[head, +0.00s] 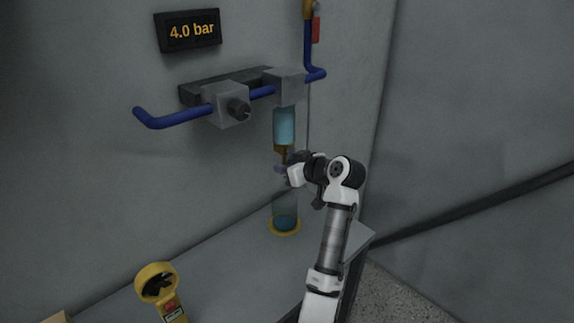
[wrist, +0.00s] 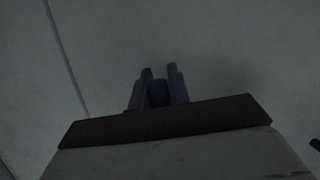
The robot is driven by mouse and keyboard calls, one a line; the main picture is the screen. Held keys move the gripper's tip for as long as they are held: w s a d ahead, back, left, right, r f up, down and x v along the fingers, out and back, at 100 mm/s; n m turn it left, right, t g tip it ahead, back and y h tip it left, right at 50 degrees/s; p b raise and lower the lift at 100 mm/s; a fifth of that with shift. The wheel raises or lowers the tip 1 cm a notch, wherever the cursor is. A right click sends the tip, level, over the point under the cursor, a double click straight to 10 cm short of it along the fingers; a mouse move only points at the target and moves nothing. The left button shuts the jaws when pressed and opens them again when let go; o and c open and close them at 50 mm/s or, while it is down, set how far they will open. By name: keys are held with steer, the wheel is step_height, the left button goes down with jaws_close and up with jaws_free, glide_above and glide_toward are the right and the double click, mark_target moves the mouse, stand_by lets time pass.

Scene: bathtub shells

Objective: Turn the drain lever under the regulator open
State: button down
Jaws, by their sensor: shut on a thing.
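The regulator (head: 228,105) is a grey block with a black knob on a blue pipe. To its right, a clear bowl of blue liquid (head: 284,127) hangs under a second grey block, with a brass drain fitting (head: 282,151) at its bottom. My gripper (head: 283,170) is just below this fitting, reaching in from the right. In the wrist view, the two fingers (wrist: 159,84) close on a small dark blue piece, the drain lever (wrist: 158,94). In the head view the lever is mostly hidden by my gripper, and its angle cannot be told.
A clear jar (head: 285,211) with blue liquid and a yellow base ring stands on the bench (head: 232,270) directly below. A display (head: 188,31) reads 4.0 bar. A yellow handheld device (head: 157,284) is at the front left. A red tag (head: 316,29) hangs by the upper pipe.

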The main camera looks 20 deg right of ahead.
steer(key=shift+f, duration=0.15)
steer(key=c, duration=1.3)
jaws_free()
steer(key=b+v, duration=0.4)
steer(key=v, duration=1)
